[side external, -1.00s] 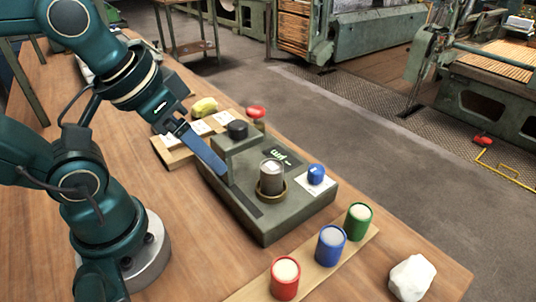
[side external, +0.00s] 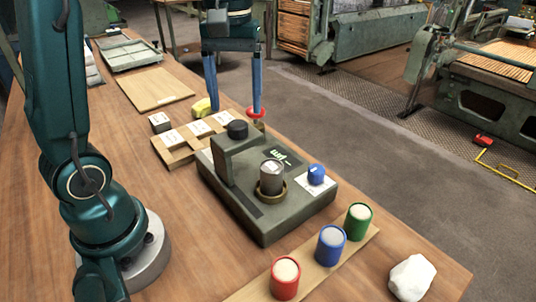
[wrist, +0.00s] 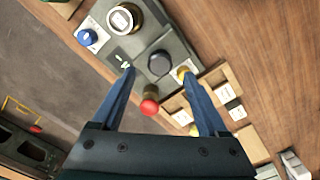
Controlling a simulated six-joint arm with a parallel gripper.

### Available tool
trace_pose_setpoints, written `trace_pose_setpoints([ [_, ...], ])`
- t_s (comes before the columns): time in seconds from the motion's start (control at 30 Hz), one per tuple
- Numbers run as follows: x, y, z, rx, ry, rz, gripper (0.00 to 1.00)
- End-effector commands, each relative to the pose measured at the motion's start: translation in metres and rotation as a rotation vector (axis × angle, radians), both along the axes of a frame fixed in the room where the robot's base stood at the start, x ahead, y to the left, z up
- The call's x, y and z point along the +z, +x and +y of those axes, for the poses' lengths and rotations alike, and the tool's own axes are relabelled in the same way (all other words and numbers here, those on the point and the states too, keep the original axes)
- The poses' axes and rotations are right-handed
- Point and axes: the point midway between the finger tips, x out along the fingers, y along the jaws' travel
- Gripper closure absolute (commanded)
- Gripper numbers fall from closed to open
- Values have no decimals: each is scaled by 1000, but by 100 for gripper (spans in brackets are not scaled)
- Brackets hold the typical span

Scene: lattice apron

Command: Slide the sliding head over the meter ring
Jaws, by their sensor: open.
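The sliding head (side external: 225,160) is an upright grey-green block with a black knob on top, on the left and back part of the grey-green base (side external: 270,230). The knob also shows in the wrist view (wrist: 160,62). The brass meter ring (side external: 262,196) lies on the base around the foot of a grey cup (side external: 271,176). The head stands to the left of the ring, apart from it. My gripper (side external: 234,114) is open and empty behind the head, its two blue fingers spread. In the wrist view the knob appears between the fingertips.
A red button (wrist: 150,107) on a brass stem stands behind the base, close to one finger in the side view. A yellow lump (side external: 204,107) and a wooden rack of white labels (side external: 180,143) lie nearby. Several coloured cups stand in front.

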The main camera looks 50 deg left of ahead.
Motion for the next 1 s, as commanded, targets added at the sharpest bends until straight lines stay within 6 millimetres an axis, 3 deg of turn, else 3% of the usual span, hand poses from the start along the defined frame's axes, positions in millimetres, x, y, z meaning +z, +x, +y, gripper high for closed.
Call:
trace_pose_setpoints([
  [0.4,-41,-1,-1,-3,1,-1,23],
  [0.73,-44,0,0,-3,1,-4,23],
  [0.77,-44,0,0,-3,1,-4,31],
  [0.93,-44,0,0,-3,1,-4,96],
  [1.0,-44,0,-1,-3,1,-4,100],
])
